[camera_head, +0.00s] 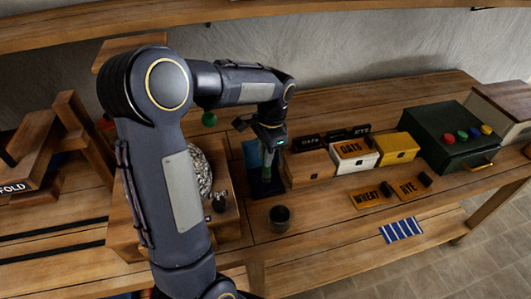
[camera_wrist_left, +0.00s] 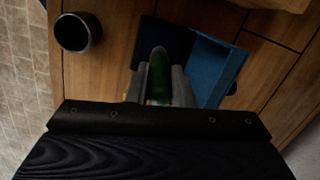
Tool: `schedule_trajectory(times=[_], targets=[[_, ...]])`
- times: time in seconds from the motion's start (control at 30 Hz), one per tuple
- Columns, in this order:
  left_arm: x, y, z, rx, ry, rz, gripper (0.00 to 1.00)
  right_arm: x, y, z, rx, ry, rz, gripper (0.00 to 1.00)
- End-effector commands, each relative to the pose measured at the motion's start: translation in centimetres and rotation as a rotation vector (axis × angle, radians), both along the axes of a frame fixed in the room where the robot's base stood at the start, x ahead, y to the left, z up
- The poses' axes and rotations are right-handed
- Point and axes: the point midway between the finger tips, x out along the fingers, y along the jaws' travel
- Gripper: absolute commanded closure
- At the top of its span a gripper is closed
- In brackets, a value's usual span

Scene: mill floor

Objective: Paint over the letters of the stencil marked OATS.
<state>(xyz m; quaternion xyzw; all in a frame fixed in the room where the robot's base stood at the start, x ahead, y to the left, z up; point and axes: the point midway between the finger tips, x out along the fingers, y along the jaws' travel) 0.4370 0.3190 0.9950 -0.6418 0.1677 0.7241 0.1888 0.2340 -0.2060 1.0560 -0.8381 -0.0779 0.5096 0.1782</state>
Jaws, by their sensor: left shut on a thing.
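The orange stencil marked OATS (camera_head: 351,148) leans on or lies against a white box (camera_head: 360,164) on the bench; its dark letters face me. My left gripper (camera_head: 268,152) is left of it, fingers downward, shut on a green rod-like thing, whose pale rounded end shows in the left wrist view (camera_wrist_left: 158,78). I cannot tell whether it is a brush. It is over or in a blue holder (camera_wrist_left: 217,68), also seen behind the gripper in the head view (camera_head: 251,153). A dark cup (camera_head: 280,217) stands nearer the bench's front. My right gripper is out of view.
Stencils marked WHEAT (camera_head: 367,196) and RYE (camera_head: 410,187) lie in front of the boxes. A wooden box (camera_head: 308,168) and a yellow box (camera_head: 398,149) flank the white one. A green case (camera_head: 455,145) with coloured knobs is right. A striped cloth (camera_head: 401,230) lies at the front.

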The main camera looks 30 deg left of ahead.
Motion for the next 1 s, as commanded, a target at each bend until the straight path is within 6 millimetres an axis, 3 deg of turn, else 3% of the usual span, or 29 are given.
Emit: schedule_trajectory(times=[1.0], targets=[[-0.01,0.00,-0.73,0.000,0.001,0.000,1.00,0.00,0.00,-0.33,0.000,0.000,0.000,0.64]])
